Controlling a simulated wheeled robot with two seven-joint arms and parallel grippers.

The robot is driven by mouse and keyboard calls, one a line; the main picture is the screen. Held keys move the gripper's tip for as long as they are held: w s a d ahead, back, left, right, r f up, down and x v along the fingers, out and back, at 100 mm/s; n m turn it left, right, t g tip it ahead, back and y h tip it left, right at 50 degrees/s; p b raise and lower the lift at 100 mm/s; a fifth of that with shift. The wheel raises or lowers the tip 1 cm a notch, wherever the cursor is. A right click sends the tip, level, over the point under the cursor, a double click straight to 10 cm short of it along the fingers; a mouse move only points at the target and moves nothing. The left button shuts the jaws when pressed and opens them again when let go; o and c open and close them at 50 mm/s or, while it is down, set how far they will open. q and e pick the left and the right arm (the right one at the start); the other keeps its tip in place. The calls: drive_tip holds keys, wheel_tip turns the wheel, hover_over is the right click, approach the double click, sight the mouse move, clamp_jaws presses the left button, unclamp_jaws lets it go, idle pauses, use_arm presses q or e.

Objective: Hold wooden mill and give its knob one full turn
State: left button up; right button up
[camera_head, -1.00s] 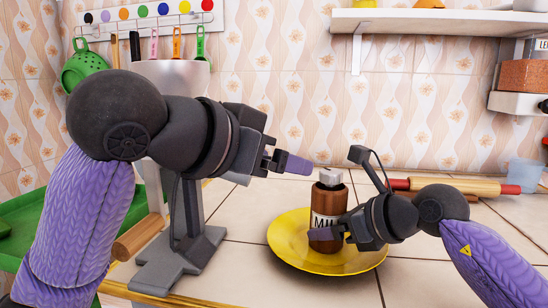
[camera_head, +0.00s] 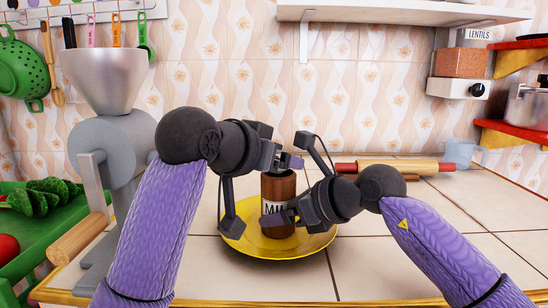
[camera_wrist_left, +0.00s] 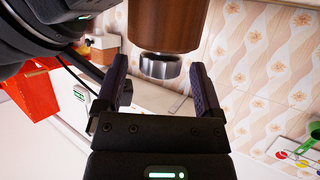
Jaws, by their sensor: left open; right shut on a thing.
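The brown wooden mill (camera_head: 279,188) stands upright over the yellow plate (camera_head: 246,245), a partly hidden pale label on its side. I cannot tell whether its base touches the plate. My right gripper (camera_head: 284,215) is shut on its lower body from the right. My left gripper (camera_head: 287,163) is open at the top of the mill. In the left wrist view, the mill (camera_wrist_left: 165,24) ends in a short silver knob (camera_wrist_left: 159,67). The knob sits between the tips of the open left fingers (camera_wrist_left: 158,72), with gaps showing on both sides.
A grey grinder with a funnel (camera_head: 104,85) stands at the left, close to my left arm. A green crate (camera_head: 62,230) with vegetables is beyond it. A rolling pin (camera_head: 395,167) lies behind my right gripper. The tiled counter (camera_head: 450,225) is bare at the right.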

use_arm(q)
clamp_jaws()
drive_tip(key=m+g+h, duration=0.1)
drive_tip(key=m+h, duration=0.1)
drive_tip(key=shift+w+a+m+g, duration=0.2)
drive_tip(key=shift+m+g, duration=0.1)
drive_tip(key=shift+g, duration=0.1)
drive_tip(key=shift+m+g+h, duration=0.9)
drive_tip(key=shift+m+h, duration=0.1)
unclamp_jaws()
